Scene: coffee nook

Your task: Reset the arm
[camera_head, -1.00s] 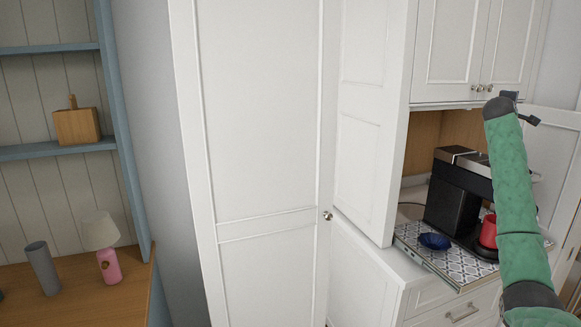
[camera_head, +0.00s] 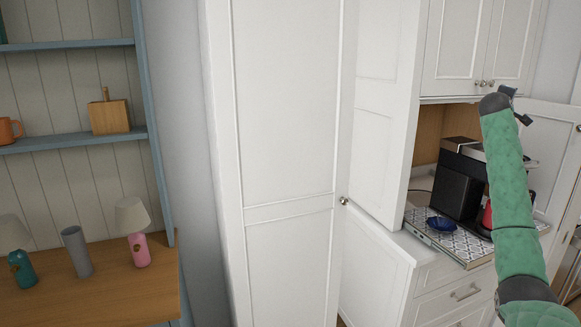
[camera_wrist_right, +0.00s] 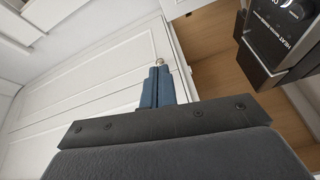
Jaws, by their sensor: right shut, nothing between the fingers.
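My right arm (camera_head: 516,200), in a green sleeve, rises at the right side of the head view, in front of the coffee nook. My left gripper and arm are in neither view.
A black coffee machine (camera_head: 459,180) stands on a patterned pull-out tray (camera_head: 447,238) with a blue dish (camera_head: 441,224) and a red cup (camera_head: 487,215), partly hidden by my arm. Open white doors flank the nook. A wooden sideboard (camera_head: 120,290) holds two lamps and a grey vase.

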